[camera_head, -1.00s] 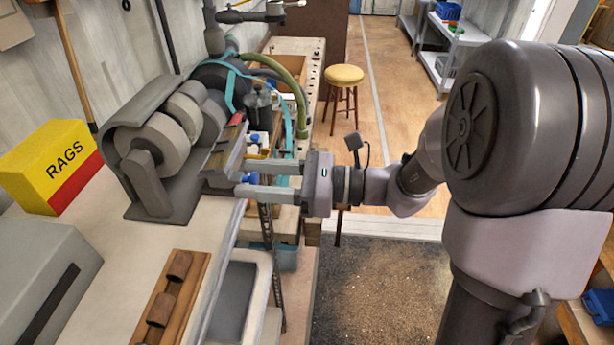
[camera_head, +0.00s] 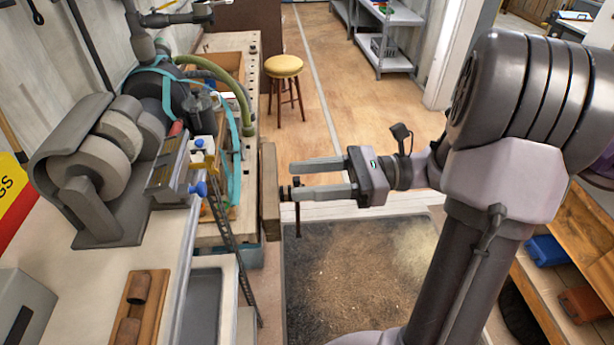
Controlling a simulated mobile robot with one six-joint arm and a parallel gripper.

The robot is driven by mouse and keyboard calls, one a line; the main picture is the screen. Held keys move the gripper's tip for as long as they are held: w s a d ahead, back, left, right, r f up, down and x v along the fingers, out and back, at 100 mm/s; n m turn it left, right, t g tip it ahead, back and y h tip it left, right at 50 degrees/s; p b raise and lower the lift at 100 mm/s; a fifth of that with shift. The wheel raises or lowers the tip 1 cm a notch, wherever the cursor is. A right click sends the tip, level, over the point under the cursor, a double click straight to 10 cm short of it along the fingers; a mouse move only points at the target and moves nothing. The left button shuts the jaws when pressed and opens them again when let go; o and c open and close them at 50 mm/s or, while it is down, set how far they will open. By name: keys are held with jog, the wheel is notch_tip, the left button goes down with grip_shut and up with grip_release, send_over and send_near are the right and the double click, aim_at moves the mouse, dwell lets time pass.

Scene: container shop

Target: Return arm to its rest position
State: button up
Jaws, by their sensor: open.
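My gripper (camera_head: 318,178) is open and empty, with its two grey fingers pointing left. It hangs in the air to the right of the workbench, above the dark floor mat. The fingertips lie close in the picture to a brown wooden board (camera_head: 269,191) at the bench's end; I cannot tell whether they touch it. My arm reaches in from the right, with a large dark joint at the upper right.
A grey grinding machine (camera_head: 95,165) stands on the bench at left, with blue knobs in front. A yellow stool (camera_head: 285,66) stands farther back. Grey shelves (camera_head: 388,40) are behind. A wooden shelf with bins (camera_head: 548,250) is at right.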

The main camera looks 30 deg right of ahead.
jog(key=s+a+f+n+h+b, duration=0.8)
jog(key=n+h, duration=0.7)
jog(key=n, duration=0.2)
notch_tip(320, 180, down, 2)
jog(key=s+a, duration=0.1)
jog(key=s, duration=0.1)
jog(key=shift+s+f+n, duration=0.2)
jog(key=shift+s+n, duration=0.1)
jog(key=shift+s, duration=0.05)
dwell(0.4)
